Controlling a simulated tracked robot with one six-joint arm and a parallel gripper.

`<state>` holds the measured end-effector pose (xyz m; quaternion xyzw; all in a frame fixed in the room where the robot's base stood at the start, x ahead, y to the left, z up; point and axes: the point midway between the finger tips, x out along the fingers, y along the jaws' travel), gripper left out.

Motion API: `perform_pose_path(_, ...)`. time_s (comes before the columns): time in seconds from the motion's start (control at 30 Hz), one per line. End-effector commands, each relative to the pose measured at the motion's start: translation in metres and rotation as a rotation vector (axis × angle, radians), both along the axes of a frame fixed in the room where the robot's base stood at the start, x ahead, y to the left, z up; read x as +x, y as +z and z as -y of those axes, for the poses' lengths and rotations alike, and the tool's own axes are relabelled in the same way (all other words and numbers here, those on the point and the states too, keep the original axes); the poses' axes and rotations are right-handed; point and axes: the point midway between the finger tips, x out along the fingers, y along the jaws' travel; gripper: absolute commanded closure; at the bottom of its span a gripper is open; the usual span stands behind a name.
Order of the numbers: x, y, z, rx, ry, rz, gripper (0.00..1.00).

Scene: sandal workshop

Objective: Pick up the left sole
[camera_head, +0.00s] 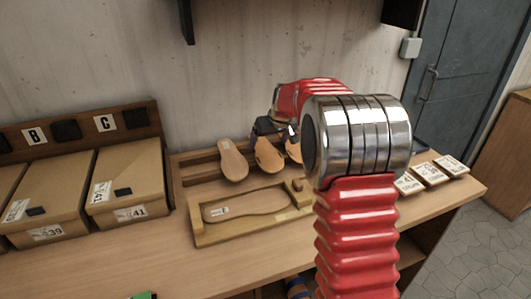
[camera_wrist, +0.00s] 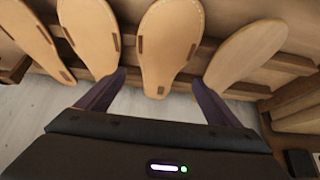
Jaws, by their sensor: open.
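Several tan soles lean side by side on a wooden rack. In the head view I see a pale sole (camera_head: 232,160) at the left, a sole (camera_head: 267,155) beside it, and part of another sole (camera_head: 293,150). My gripper (camera_head: 268,128) is above the middle one. In the wrist view my gripper (camera_wrist: 158,90) is open, its dark fingers on either side of a sole with brown patches (camera_wrist: 168,45). A plain pale sole (camera_wrist: 245,55) is right of it, and patched soles (camera_wrist: 90,35) and (camera_wrist: 35,35) are left. Which one is the left sole I cannot tell.
A wooden tray (camera_head: 203,238) with a sole-shaped recess and a small tag lies in front of the rack (camera_head: 190,176). Cardboard boxes (camera_head: 132,180) stand at the left. Small labelled blocks (camera_head: 430,173) lie at the right. Open bench (camera_head: 100,265) shows at the front left.

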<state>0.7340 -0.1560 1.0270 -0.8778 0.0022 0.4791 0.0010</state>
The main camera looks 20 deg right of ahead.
Motion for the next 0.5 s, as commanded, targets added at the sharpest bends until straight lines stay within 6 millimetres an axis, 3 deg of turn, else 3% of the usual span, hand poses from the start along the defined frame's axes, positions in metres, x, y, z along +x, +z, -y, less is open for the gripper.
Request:
perform_pose_path(0.3,0.021,-0.033,0.000,0.000,0.001,-0.002,0.14)
perform_pose_path(0.5,0.026,-0.041,0.000,0.000,0.001,-0.001,0.14)
